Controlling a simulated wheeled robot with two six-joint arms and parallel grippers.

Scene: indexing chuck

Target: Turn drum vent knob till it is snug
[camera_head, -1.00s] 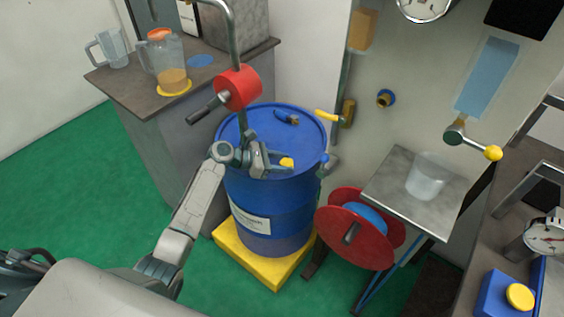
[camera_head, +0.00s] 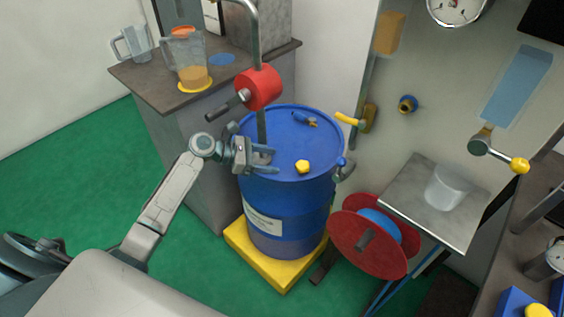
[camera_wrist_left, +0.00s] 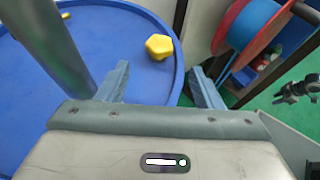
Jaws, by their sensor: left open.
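The blue drum (camera_head: 285,217) stands upright on a yellow base. The yellow vent knob (camera_head: 302,167) sits on the drum's lid toward the front right. My left gripper (camera_head: 276,162) is above the lid, just left of the knob and apart from it. In the left wrist view, the knob (camera_wrist_left: 159,47) shows beyond the two spread fingers (camera_wrist_left: 162,90), with nothing between them.
A grey pump pipe with a red body (camera_head: 258,88) rises from the lid beside my left gripper. A small blue-handled item (camera_head: 304,119) lies at the lid's back. A red hose reel (camera_head: 366,238) and a small metal table (camera_head: 408,196) stand right of the drum.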

